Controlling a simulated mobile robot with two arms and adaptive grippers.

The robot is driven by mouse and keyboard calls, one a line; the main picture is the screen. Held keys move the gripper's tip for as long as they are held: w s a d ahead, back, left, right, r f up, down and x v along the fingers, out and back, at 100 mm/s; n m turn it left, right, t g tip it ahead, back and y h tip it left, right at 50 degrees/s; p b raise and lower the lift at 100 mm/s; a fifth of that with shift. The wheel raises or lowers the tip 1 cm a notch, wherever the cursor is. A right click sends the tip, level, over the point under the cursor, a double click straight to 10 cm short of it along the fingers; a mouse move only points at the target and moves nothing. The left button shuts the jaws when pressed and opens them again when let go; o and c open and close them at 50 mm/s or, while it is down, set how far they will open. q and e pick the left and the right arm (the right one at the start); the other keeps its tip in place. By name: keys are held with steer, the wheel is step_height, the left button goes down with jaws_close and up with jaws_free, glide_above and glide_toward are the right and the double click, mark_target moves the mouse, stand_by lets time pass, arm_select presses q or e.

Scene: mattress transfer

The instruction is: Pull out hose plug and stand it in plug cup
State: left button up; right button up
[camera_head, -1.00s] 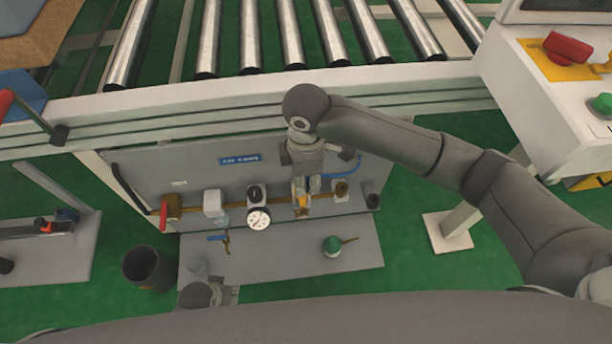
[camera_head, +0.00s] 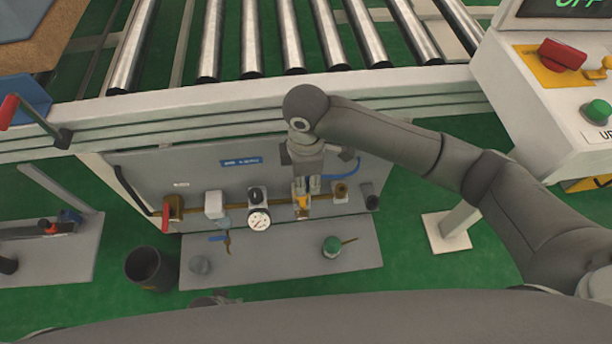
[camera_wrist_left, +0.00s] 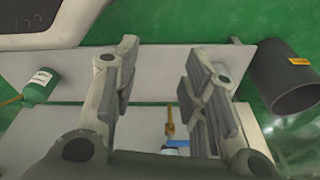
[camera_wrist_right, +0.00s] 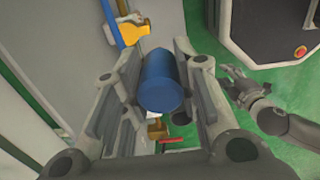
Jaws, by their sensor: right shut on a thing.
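My right gripper (camera_head: 307,184) is in front of the upright panel. In the right wrist view it is shut on a blue cylindrical plug (camera_wrist_right: 163,80) between its fingers. A yellow fitting (camera_head: 302,202) shows just below it in the head view. A blue hose (camera_head: 347,170) runs beside it to the right. A small dark cup (camera_head: 371,196) is at the panel's right end; I cannot tell if it is the plug cup. My left gripper (camera_wrist_left: 158,80) is open and empty in its wrist view, over the floor plate. Only a bit shows at the head view's lower edge.
The panel carries a brass pipe, a gauge (camera_head: 258,219) and a red-handled valve (camera_head: 167,212). A green bottle (camera_head: 332,246) and a blue-handled part (camera_head: 221,239) lie on the plate (camera_head: 285,263). A dark bin (camera_head: 149,268) stands left. A roller conveyor (camera_head: 292,40) is above.

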steer(key=shift+r, duration=0.15)
steer(key=shift+r+p, duration=0.2)
steer(key=shift+p, duration=0.15)
steer(key=shift+r+p, duration=0.25)
steer(key=shift+p, duration=0.1)
arm_select(q)
steer(key=shift+s+a+f+p, duration=0.15)
steer(key=shift+s+a+f, duration=0.1)
steer(key=shift+s+f, duration=0.6)
steer(key=shift+s+a+f+p, duration=0.2)
steer(key=shift+s+f, duration=0.4)
steer(key=shift+f, duration=0.4)
arm_select(e)
steer(key=shift+r, duration=0.25)
arm_select(q)
steer(key=shift+s+a+f, duration=0.1)
steer(key=shift+f, duration=0.1)
arm_select(e)
steer(key=shift+r, duration=0.1)
arm_select(q)
steer(key=shift+s+a+f, duration=0.1)
steer(key=shift+s+f, duration=0.05)
steer(key=shift+f, duration=0.05)
